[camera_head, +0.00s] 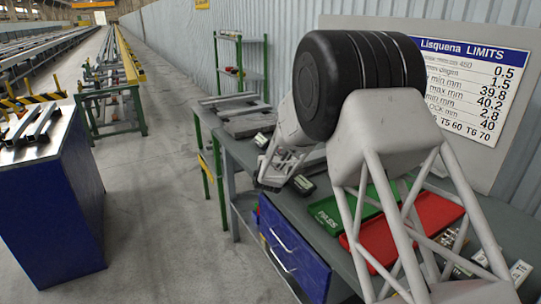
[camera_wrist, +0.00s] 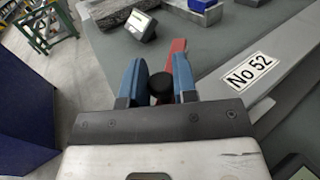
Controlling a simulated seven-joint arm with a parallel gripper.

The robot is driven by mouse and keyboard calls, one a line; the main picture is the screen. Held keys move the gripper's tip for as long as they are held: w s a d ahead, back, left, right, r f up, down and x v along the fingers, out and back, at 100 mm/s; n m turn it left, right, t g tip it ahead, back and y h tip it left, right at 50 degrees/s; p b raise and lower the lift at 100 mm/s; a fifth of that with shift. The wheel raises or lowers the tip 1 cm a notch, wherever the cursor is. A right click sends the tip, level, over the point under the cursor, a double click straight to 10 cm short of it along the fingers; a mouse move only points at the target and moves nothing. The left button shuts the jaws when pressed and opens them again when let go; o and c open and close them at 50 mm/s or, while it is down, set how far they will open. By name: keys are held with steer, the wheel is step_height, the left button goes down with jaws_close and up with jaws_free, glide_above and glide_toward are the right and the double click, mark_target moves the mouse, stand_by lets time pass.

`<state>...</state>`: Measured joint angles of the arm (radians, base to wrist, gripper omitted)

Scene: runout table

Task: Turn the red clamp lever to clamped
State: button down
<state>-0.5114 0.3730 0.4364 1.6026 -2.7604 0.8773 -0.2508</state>
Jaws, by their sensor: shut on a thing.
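In the wrist view, my gripper (camera_wrist: 160,82) has two blue fingers on either side of a round black knob (camera_wrist: 161,88), and it is shut on that knob. The red clamp lever (camera_wrist: 178,48) shows beside the right finger and runs up and away from it; that finger hides part of it. Whether the knob joins the lever is hidden. In the head view, my arm covers the spot, and neither the lever nor the fingertips can be made out.
A grey bar with a "No 52" label (camera_wrist: 252,72) lies right of my gripper. A small boxed display (camera_wrist: 142,26) and a blue block (camera_wrist: 203,4) stand beyond it. In the head view, a green tray (camera_head: 325,212) and red tray (camera_head: 436,214) lie on the bench.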

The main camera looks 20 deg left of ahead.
stand_by(0.3)
steer(key=c, duration=0.9)
jaws_free()
steer(key=shift+s+d, duration=0.1)
steer(key=v, duration=0.7)
steer(key=shift+s, duration=0.25)
